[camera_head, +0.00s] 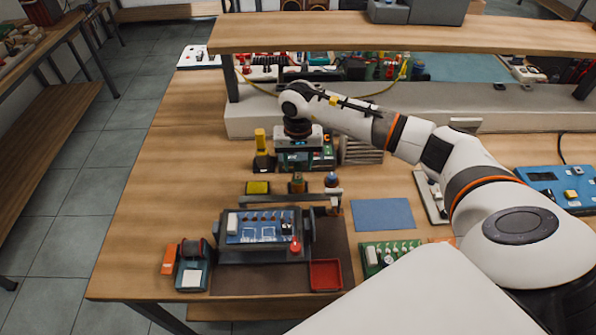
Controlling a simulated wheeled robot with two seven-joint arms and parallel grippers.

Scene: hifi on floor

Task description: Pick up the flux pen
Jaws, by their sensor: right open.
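I cannot make out the flux pen for certain. A small upright yellow-and-black item (261,142) stands just left of my right gripper and is apart from it. My right gripper (300,161) is open and points down over the back part of the bench, below the raised shelf. It is in front of a dark device with a small display, and its fingertips are hard to make out there. My right arm comes in from the right and covers part of the bench. My left gripper is not in view.
A board holder (265,254) with a blue board stands on a dark mat at the front. A red tray (325,274), a green board (384,254), a blue mat (383,214) and a yellow sponge (257,187) lie nearby. The shelf (400,35) spans the back. The left bench area is clear.

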